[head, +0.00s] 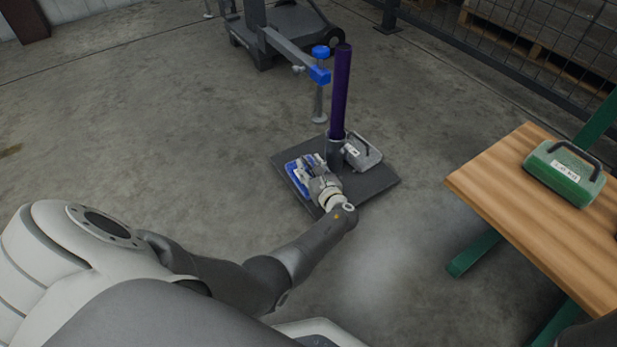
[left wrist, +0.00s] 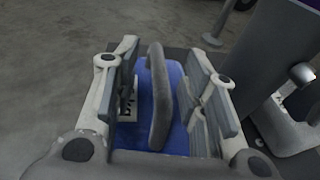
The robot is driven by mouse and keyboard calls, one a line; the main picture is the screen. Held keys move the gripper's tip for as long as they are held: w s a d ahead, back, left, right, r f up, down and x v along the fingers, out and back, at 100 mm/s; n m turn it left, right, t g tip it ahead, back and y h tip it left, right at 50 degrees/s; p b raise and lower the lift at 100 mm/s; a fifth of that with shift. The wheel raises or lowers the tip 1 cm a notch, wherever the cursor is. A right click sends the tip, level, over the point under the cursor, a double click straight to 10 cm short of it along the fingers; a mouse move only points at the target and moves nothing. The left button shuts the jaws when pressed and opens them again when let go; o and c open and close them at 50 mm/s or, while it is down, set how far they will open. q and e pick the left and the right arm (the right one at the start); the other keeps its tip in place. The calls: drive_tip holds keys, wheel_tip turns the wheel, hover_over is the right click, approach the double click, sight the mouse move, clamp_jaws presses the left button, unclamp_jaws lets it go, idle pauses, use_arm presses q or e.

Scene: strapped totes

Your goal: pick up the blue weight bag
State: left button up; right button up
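The blue weight bag (head: 293,174) lies on the dark base plate, left of the purple post. Its grey handle (left wrist: 158,98) stands up in the left wrist view, with the blue top (left wrist: 177,138) below it. My left gripper (head: 310,170) is at the bag from above and hides part of it. In the left wrist view the gripper (left wrist: 165,85) is open, with one finger on each side of the handle and gaps showing between. My right gripper is not in view.
The purple post (head: 341,95) rises from the dark base plate (head: 378,185), close to the gripper. A grey weight bag (head: 364,158) lies right of it. A green weight bag (head: 563,177) sits on the wooden bench (head: 490,185).

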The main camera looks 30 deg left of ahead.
use_arm(q)
clamp_jaws()
drive_tip(key=shift+r, duration=0.2)
idle(0.5)
